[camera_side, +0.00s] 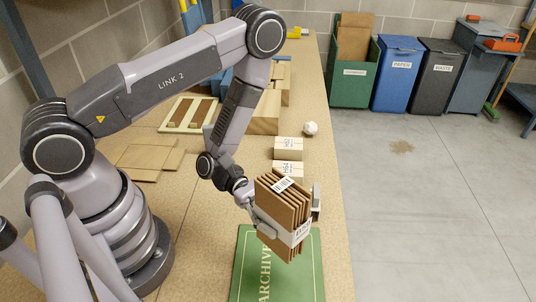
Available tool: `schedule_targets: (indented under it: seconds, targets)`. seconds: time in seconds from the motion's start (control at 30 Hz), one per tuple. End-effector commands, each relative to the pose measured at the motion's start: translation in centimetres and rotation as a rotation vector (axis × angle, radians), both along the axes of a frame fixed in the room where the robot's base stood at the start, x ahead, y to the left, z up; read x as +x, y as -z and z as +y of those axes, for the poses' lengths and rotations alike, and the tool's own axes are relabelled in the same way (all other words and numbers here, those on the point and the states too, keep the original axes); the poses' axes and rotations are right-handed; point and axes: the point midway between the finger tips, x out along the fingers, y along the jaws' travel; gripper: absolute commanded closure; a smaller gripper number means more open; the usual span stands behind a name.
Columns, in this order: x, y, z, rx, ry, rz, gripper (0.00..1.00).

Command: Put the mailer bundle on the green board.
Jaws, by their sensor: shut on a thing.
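The mailer bundle (281,208) is a stack of several brown cardboard mailers with a white band and a barcode label. It is upright and slightly tilted. My gripper (284,208) is shut on it, with one finger at its left and the other at its right. The green board (250,275) lies flat on the bench, with a gold border and the word ARCHIVE. The bundle is over the far right part of the board and hides some of it. I cannot tell whether its lower edge touches the board.
Two small labelled boxes (288,148) and a white many-sided object (311,128) stand beyond the bundle. Flat cardboard (150,155) lies at the left. The bench's right edge (340,200) is close to the board. Bins (397,75) stand on the floor behind.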

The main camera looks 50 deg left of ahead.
Motion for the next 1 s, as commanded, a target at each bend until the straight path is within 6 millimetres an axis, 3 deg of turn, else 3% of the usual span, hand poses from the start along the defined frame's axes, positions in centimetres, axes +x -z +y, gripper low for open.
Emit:
schedule_targets:
  seconds: [0.17, 0.63, 1.0]
  targets:
    - [-1.4, 1.3, -1.4, 0.0, 0.064, 0.002, 0.85]
    - [-1.4, 7.7, -1.4, 0.001, 0.063, 0.0, 0.85]
    - [-1.3, 8.2, -1.4, 0.001, 0.063, -0.001, 0.85]
